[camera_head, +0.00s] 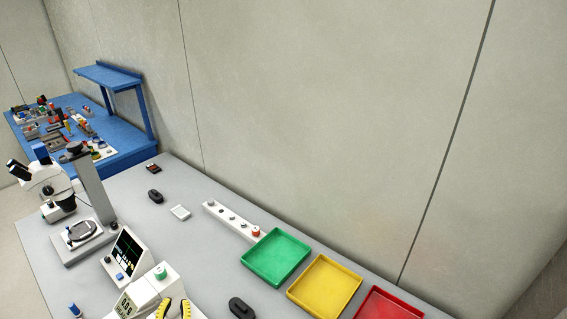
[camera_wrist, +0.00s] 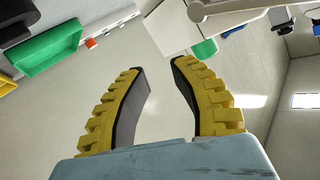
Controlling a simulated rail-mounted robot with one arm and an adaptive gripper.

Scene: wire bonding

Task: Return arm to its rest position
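My gripper (camera_wrist: 158,66) shows in the wrist view with its two yellow, dark-padded fingers apart and nothing between them. In the head view the yellow fingers of my gripper (camera_head: 175,307) show at the bottom edge, beside the white device with a display (camera_head: 146,294). The rest of my arm is out of the head view.
Empty green (camera_head: 275,257), yellow (camera_head: 324,286) and red (camera_head: 388,304) trays stand along the back of the grey bench (camera_head: 190,240). A microscope (camera_head: 88,195) and a screen unit (camera_head: 128,256) stand left. A black object (camera_head: 241,307) lies right of my gripper. A blue workbench (camera_head: 125,140) is behind.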

